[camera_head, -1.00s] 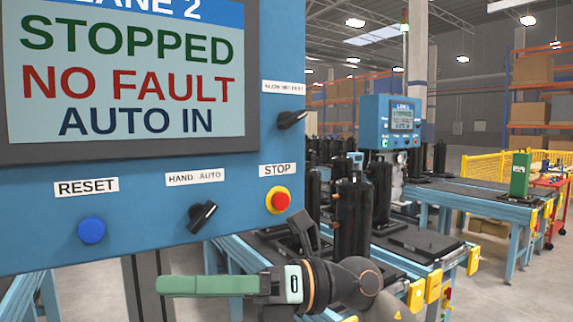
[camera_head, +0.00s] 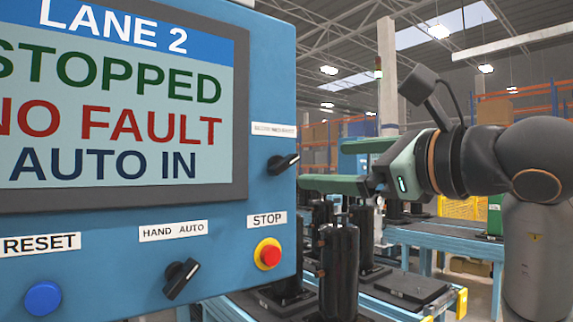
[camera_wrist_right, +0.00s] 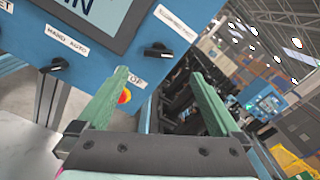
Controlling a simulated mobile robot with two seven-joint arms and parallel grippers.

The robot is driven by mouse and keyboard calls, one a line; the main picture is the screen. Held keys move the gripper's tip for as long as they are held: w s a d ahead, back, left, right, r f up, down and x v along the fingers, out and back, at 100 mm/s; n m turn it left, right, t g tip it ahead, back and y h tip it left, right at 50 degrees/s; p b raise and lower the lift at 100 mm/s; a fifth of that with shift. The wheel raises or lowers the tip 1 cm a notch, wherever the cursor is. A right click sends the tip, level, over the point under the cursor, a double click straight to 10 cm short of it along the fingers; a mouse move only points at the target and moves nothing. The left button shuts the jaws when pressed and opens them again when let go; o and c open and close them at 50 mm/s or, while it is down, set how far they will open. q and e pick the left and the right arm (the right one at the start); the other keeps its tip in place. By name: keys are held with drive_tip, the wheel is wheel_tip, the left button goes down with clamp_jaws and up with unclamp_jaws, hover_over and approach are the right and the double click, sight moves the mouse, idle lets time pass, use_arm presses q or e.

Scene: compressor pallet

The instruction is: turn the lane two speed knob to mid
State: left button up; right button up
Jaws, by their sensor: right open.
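The lane two speed knob (camera_head: 283,163) is a black rotary knob at the right edge of the blue panel (camera_head: 272,100). Its pale-tipped end points right and slightly up. A small white label (camera_head: 273,129) sits above it, too small to read surely in the head view. My right gripper (camera_head: 324,165) comes in from the right with green fingers open and empty, just right of the knob and apart from it. In the right wrist view the knob (camera_wrist_right: 158,50) lies ahead, between and beyond the open fingertips (camera_wrist_right: 159,76). My left gripper is not in view.
The lane 2 screen (camera_head: 120,100) reads stopped, no fault, auto in. Below are a red and yellow stop button (camera_head: 268,254), a hand/auto knob (camera_head: 180,278) and a blue reset button (camera_head: 43,299). Black compressors (camera_head: 338,265) stand on the conveyor behind.

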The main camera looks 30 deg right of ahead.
sight(289, 164)
drive_tip(key=w, duration=0.3)
drive_tip(key=w+p, duration=0.1)
drive_tip(key=w, duration=0.3)
drive_tip(key=w+a+p, duration=0.1)
drive_tip(key=w, duration=0.2)
drive_tip(key=shift+w, duration=0.3)
drive_tip(key=shift+f, duration=0.1)
drive_tip(key=c, duration=1.4)
drive_tip(key=shift+n, duration=0.4)
drive_tip(key=n+p, duration=0.1)
drive_tip(key=n, duration=0.4)
drive_tip(key=shift+n+p, duration=0.3)
drive_tip(key=shift+p, duration=0.05)
drive_tip(key=n+p, duration=0.1)
drive_tip(key=n, duration=0.4)
drive_tip(key=shift+n, duration=0.4)
